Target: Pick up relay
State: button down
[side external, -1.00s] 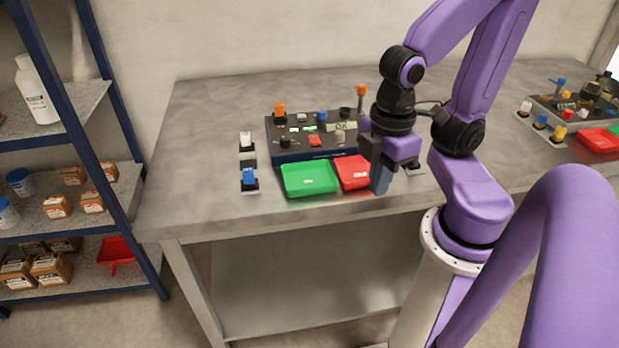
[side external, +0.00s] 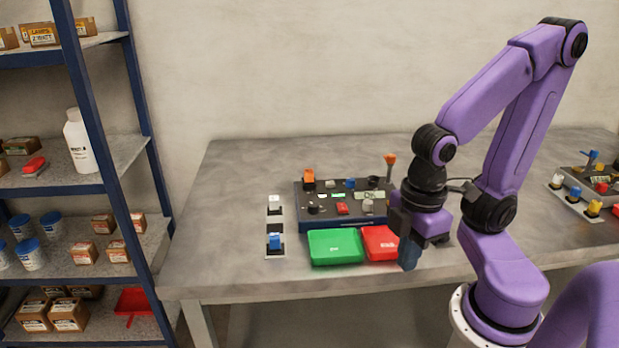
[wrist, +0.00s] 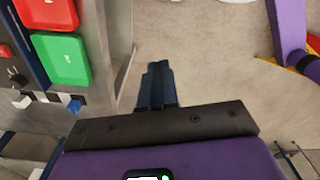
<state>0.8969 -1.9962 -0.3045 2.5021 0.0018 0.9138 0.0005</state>
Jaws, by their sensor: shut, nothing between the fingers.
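No part is clearly marked as the relay. A white block (side external: 274,203) and a blue block (side external: 274,241) stand in dark sockets on a pale strip left of the control panel (side external: 340,222); either could be it, I cannot tell. Both also show small at the left of the wrist view, the white block (wrist: 22,101) and the blue block (wrist: 74,105). My gripper (side external: 408,256) points down near the table's front edge, just right of the red tray. Its fingers (wrist: 157,80) are together and empty, well away from the blocks.
A green tray (side external: 335,247) and a red tray (side external: 381,243) sit before the panel. Orange-topped knobs (side external: 309,177) stand up from the panel. A second panel (side external: 590,180) is at the right. Shelves (side external: 70,185) stand left. The table's left part is clear.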

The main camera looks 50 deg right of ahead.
jog(key=c, duration=0.8)
grip_release()
